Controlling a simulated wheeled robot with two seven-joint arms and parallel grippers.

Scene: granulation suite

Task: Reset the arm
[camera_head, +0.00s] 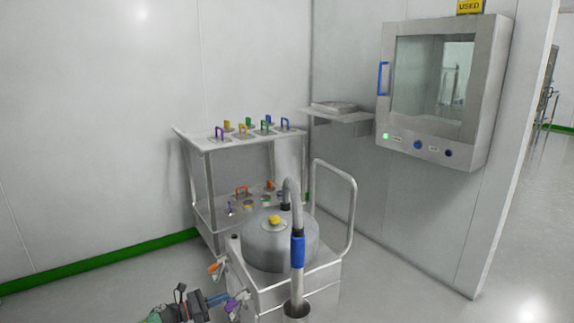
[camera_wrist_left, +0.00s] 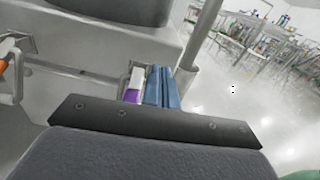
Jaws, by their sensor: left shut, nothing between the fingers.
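My left gripper (camera_head: 218,299) shows at the bottom of the head view, with blue fingers. It is shut and empty, beside the front left side of the steel cart (camera_head: 285,292). In the left wrist view the blue fingers (camera_wrist_left: 160,86) are together, close to a purple and white piece (camera_wrist_left: 134,88) on the cart's side. I cannot tell whether they touch it. In the head view a purple handle (camera_head: 236,302) is just right of the fingertips. An orange handle (camera_head: 216,266) is above them. My right gripper is not in view.
The cart carries a rounded steel vessel (camera_head: 278,246) with a yellow-topped lid and a blue-sleeved hose (camera_head: 298,252). Behind it stands a shelf trolley (camera_head: 186,134) with coloured handles. A wall cabinet (camera_head: 481,95) hangs at right. Floor (camera_head: 90,290) at left is clear.

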